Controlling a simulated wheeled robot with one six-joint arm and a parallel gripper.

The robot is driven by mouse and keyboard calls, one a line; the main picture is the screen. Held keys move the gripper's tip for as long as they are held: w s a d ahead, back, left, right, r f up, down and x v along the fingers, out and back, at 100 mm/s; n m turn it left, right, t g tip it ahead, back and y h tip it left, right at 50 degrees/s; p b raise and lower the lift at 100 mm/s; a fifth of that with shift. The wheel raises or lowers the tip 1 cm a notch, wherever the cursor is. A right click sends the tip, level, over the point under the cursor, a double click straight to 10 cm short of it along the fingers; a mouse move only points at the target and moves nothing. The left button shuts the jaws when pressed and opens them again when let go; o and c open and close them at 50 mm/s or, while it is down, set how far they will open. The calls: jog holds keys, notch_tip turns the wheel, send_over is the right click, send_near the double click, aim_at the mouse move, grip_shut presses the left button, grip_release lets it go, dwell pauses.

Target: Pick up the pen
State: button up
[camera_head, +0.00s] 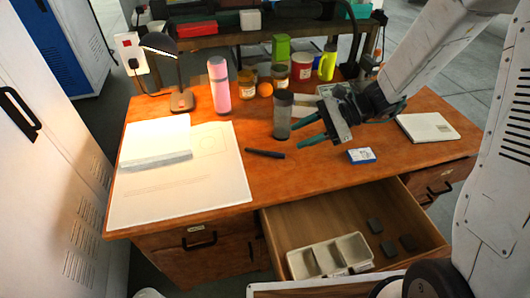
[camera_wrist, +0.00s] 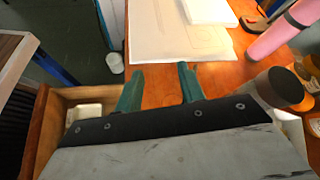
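The dark pen (camera_head: 265,153) lies flat on the wooden desk (camera_head: 215,125), just right of the large paper sheet. My gripper (camera_head: 296,137) is above the desk, to the right of the pen and a little behind it in the head view. Its two teal fingers are apart with nothing between them. The wrist view also shows the open fingers of my gripper (camera_wrist: 160,70), pointing toward the paper. I cannot make out the pen in the wrist view.
A grey tumbler (camera_head: 282,118) stands close behind my fingers. A pink bottle (camera_head: 220,88), lamp (camera_head: 181,100) and several jars stand farther back. A small blue box (camera_head: 361,156) lies to the right. The drawer (camera_head: 408,190) is open in front.

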aim_at(273, 152)
jog(key=w+f+m+t, duration=0.1)
jog(key=w+f+m, duration=0.1)
jog(key=f, duration=0.2)
jog(key=w+d+f+m+t, duration=0.1)
jog(key=w+f+m, duration=0.1)
jog(key=f, duration=0.2)
jog(key=w+f+m+t, duration=0.1)
jog(key=w+f+m, duration=0.1)
jog(key=f+m, duration=0.1)
jog(key=shift+w+d+f+t+y, duration=0.2)
jog(key=shift+f+t+y, duration=0.1)
jog(key=shift+f, duration=0.45)
jog(key=shift+m, duration=0.3)
jog(key=x, duration=0.7)
jog(key=shift+w+f, duration=0.1)
jog(key=shift+w, duration=0.1)
jog(key=shift+w+a+f, duration=0.15)
jog(key=shift+a, duration=0.15)
grip_shut()
